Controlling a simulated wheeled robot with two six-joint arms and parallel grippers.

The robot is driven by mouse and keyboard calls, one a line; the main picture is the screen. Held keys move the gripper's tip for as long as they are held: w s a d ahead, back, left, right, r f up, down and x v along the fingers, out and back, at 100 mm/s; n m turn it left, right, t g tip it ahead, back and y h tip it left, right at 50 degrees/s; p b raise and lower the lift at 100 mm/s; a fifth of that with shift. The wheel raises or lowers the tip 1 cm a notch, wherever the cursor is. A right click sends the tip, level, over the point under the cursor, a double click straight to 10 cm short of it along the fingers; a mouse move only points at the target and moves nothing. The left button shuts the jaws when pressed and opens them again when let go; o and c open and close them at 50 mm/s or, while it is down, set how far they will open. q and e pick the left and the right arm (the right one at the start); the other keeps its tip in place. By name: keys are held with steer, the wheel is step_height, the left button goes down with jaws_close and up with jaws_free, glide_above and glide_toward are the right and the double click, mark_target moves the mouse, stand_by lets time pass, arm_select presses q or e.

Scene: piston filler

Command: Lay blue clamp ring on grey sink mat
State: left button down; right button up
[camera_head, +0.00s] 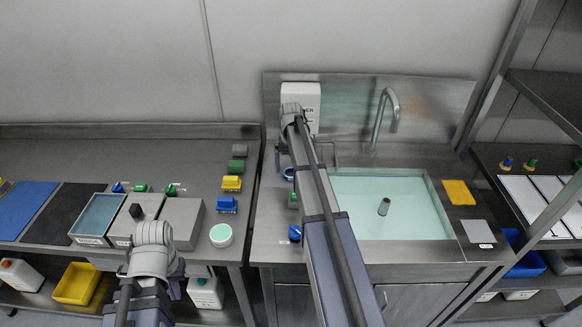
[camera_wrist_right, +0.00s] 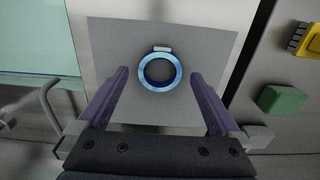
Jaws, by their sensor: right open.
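The blue clamp ring (camera_head: 289,174) is on the counter left of the sink, partly hidden by my right arm. In the right wrist view the ring (camera_wrist_right: 160,71) appears over a pale grey square (camera_wrist_right: 205,45). My right gripper (camera_wrist_right: 158,78) is open, with one finger on each side of the ring and apart from it. In the head view the right gripper (camera_head: 282,151) is mostly behind its arm. A grey mat (camera_head: 478,231) with a white label lies right of the sink. My left gripper (camera_head: 150,265) is low over the left counter, its fingers not clear.
The sink basin (camera_head: 405,205) has a tap (camera_head: 386,110) behind it. A yellow mat (camera_head: 459,192) lies behind the grey mat. Green (camera_head: 293,200) and blue (camera_head: 294,233) parts sit near the right arm. The left counter holds boxes, mats and small coloured parts.

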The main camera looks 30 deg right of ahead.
step_height(320, 180, up, 11)
steer(key=p, duration=1)
steer(key=shift+f, duration=0.1)
steer(key=s+a+n, duration=0.2)
steer(key=s+a, duration=0.3)
steer(key=a, duration=0.6)
steer(key=s+a+n, duration=0.3)
steer(key=s+a, duration=0.2)
steer(key=a, duration=0.6)
steer(key=s+a+n+h, duration=0.1)
steer(key=s+a+n, duration=0.4)
steer(key=s+a, duration=0.9)
steer(key=shift+s, duration=0.85)
steer(key=shift+f+b, duration=0.35)
steer(key=shift+b, duration=0.1)
